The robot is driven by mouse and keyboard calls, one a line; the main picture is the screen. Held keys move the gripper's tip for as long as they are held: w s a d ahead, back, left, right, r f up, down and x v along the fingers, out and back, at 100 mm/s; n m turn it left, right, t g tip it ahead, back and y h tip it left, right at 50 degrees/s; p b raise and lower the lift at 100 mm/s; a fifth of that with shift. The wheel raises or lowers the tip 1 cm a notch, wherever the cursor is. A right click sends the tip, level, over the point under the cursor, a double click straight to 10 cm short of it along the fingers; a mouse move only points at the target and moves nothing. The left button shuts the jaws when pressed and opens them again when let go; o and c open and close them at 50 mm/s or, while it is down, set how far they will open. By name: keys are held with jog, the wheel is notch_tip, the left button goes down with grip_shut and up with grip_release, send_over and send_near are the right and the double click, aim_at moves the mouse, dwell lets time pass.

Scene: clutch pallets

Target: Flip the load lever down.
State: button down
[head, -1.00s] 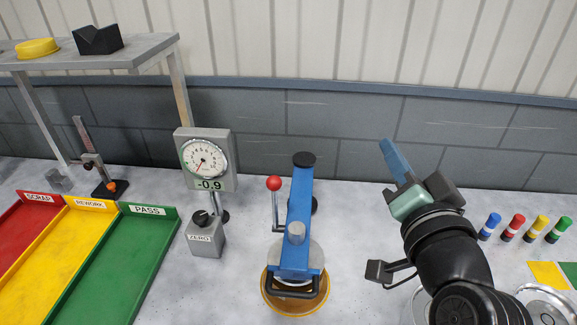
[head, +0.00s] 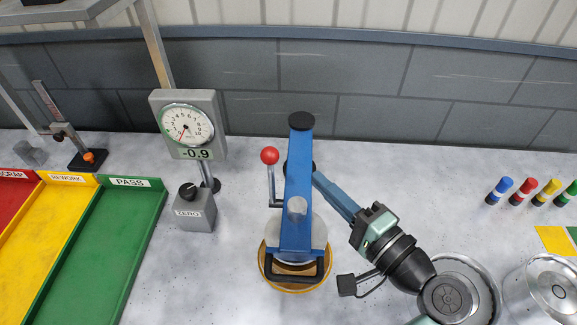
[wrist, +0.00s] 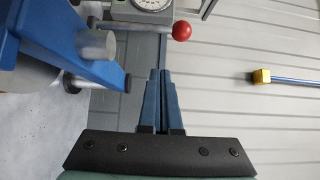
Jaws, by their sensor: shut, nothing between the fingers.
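The load lever, a thin metal rod with a red ball knob (head: 269,156), stands upright on the left side of the blue press frame (head: 299,190). In the wrist view the red knob (wrist: 182,31) is ahead of the fingertips and slightly right, with its rod running left. My gripper (head: 318,178) is shut and empty, its blue fingers pointing up-left close to the right side of the frame. The fingers also show shut in the wrist view (wrist: 160,74). The frame stands between my fingers and the lever in the head view. I cannot tell whether the fingertips touch the frame.
A gauge (head: 187,124) reading -0.9 stands left of the press, above a ZERO box (head: 195,207). Green PASS (head: 152,184) and yellow REWORK trays lie further left. Round metal parts (head: 553,290) lie front right.

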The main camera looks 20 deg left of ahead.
aim_at(271, 180)
jog(key=p+x, duration=0.3)
jog(key=x, duration=0.7)
jog(key=shift+a+r+p, duration=0.1)
jog(key=shift+r+p, duration=0.1)
jog(key=shift+p, duration=0.15)
jog(key=shift+s+d+p, duration=0.2)
jog(key=shift+s+p, duration=0.5)
jog(key=shift+s, duration=0.5)
jog(key=shift+s+d+f+p, duration=0.15)
jog(key=shift+s+p, duration=0.15)
jog(key=shift+s, duration=0.45)
jog(key=shift+f+b, duration=0.15)
jog(key=shift+b, duration=0.25)
